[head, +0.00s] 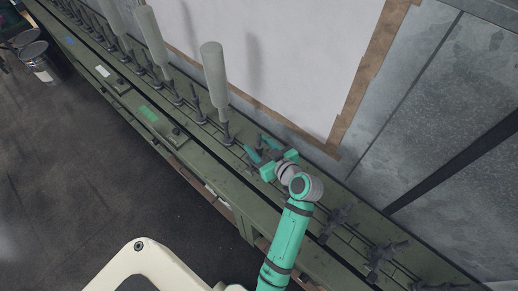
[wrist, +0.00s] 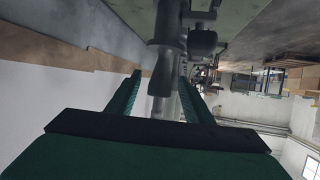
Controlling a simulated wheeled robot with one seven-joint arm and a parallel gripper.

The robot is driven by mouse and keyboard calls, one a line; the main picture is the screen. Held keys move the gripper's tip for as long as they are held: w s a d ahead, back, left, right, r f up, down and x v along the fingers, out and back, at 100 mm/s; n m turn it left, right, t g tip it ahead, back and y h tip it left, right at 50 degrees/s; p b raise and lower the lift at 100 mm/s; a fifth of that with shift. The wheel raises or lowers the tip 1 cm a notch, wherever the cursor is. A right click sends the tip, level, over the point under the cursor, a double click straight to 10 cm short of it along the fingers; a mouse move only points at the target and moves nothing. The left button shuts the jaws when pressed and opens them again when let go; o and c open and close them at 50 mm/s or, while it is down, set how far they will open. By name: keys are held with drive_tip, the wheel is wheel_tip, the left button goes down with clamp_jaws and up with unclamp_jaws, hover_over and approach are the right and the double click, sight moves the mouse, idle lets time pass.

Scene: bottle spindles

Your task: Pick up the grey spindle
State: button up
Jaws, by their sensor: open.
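A tall grey spindle (head: 214,82) stands upright on the green machine rail, with a thick pale upper part and a thin dark stem below. My gripper (head: 260,147) is low over the rail, to the right of this spindle's base. In the wrist view, which appears upside down, my gripper (wrist: 160,77) has its two green fingers spread apart. A dark grey stem (wrist: 167,30) and a grey cylinder show ahead, lined up between the fingers. I see no contact with the fingers, and the exact distance is unclear.
The green rail (head: 150,117) runs diagonally, with several more spindles (head: 150,38) to the left and dark metal fittings (head: 382,256) to the right. A white panel with a brown border (head: 347,85) stands close behind. Dark open floor (head: 90,190) lies in front.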

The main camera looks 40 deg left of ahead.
drive_tip(key=shift+x, duration=1.9)
clamp_jaws()
wheel_tip(320, 180, up, 10)
